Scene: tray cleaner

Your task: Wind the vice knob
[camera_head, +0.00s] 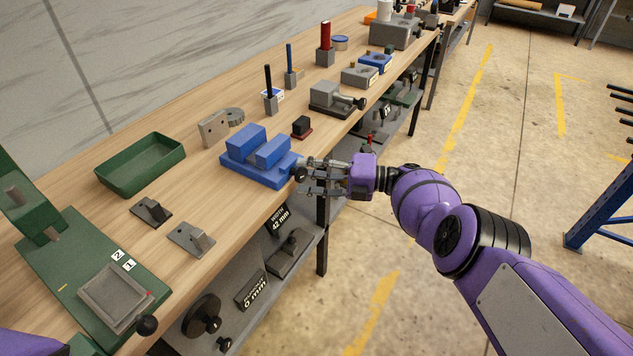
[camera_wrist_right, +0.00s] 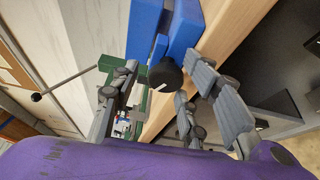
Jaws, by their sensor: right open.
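The blue vice (camera_head: 258,178) sits on the wooden bench near its front edge, its two jaw blocks a little apart. Its dark round knob (camera_head: 300,173) faces the front edge, partly hidden by my right gripper (camera_head: 314,177). In the right wrist view, the black knob (camera_wrist_right: 166,75) with a pale mark shows between the open fingers of my right gripper (camera_wrist_right: 164,66), with the blue vice body (camera_wrist_right: 146,28) behind it. The fingers stand on both sides of the knob; I cannot tell whether they touch it. My left gripper is not in view.
A green tray (camera_head: 140,166) and two grey metal brackets (camera_head: 192,239) lie left of the vice. A small dark block (camera_head: 301,127) and a grey vice (camera_head: 337,99) stand behind it. A lower shelf (camera_head: 300,262) runs below the bench.

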